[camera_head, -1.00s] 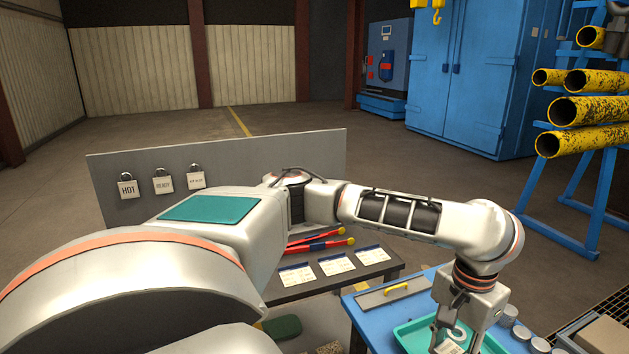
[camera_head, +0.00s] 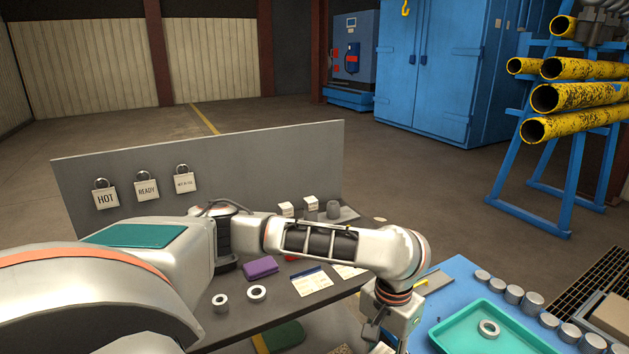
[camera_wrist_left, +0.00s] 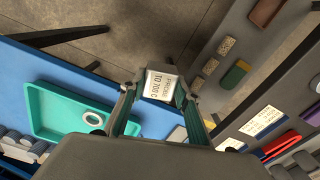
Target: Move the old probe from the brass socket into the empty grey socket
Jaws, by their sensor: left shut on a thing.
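My left gripper (camera_head: 388,330) is low in the head view, left of the teal tray, its tips cut off or hidden by the frame's lower edge. In the left wrist view its fingers (camera_wrist_left: 160,92) are closed on a white piece with a printed label (camera_wrist_left: 161,85), partly reading "TO 700 C". I cannot tell whether this is the old probe itself or a tag on it. I cannot make out the brass socket or the empty grey socket in either view. My right gripper is not in view.
A teal tray (camera_head: 446,338) with a metal ring (camera_head: 488,328) stands on the blue table (camera_head: 452,272), beside several metal cylinders. A gap separates the tables.

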